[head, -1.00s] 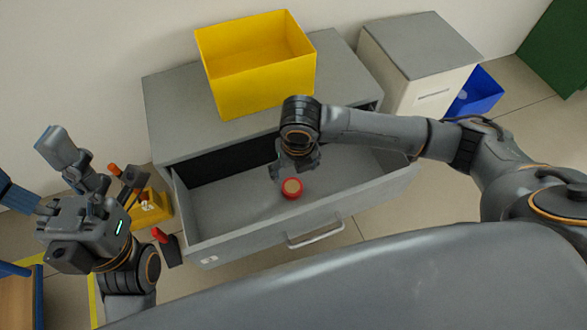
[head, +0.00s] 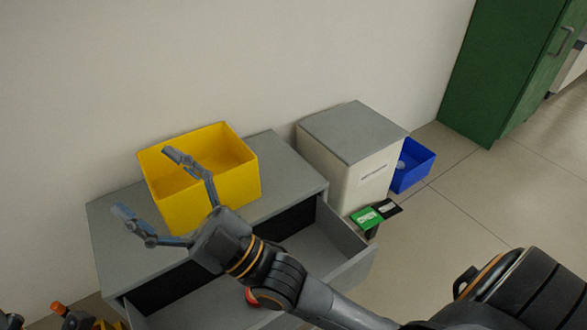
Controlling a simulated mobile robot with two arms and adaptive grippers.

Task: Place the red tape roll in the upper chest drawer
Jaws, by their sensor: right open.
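The red tape roll (head: 251,298) lies on the floor of the open upper chest drawer (head: 345,243). Most of the roll is hidden behind my right arm. The grey chest (head: 290,166) stands against the wall with this drawer pulled out. My right gripper (head: 148,186) is open, fingers spread wide and empty. It is raised above the drawer, in front of the chest top and the yellow bin, apart from the roll. My left gripper is not in view.
A yellow bin (head: 237,188) stands on the chest top. To the right are a white cabinet with a grey top (head: 352,132), a blue bin (head: 414,168) and a green box (head: 366,218). A tall green cabinet (head: 500,65) stands at the back right.

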